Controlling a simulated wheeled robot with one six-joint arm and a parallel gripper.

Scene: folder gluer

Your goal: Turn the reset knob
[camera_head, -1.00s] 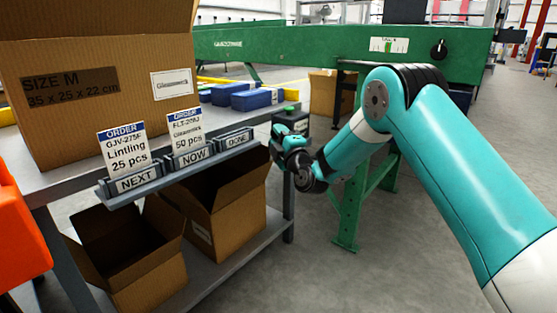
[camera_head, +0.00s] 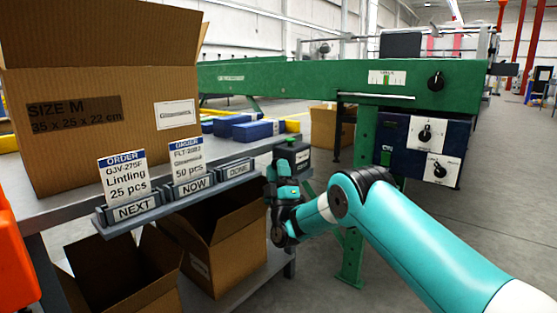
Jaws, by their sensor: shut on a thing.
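A black knob (camera_head: 436,81) sits on the right part of the green machine beam (camera_head: 300,78). A dark blue control box (camera_head: 396,140) below the beam has two white panels, with an upper knob (camera_head: 425,134) and a lower knob (camera_head: 439,170). I cannot read which is the reset knob. My gripper (camera_head: 291,150) is by the right corner of the grey table, well left of the knobs and apart from them. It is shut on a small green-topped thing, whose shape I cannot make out. My arm reaches in from the lower right, below the control box.
The grey table (camera_head: 70,190) carries a large cardboard box (camera_head: 105,140) and blue blocks (camera_head: 256,130). Order cards stand in the NEXT and NOW holders; the DONE holder (camera_head: 237,170) is empty. Open boxes lie on the lower shelf. A green leg (camera_head: 353,260) stands behind my arm.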

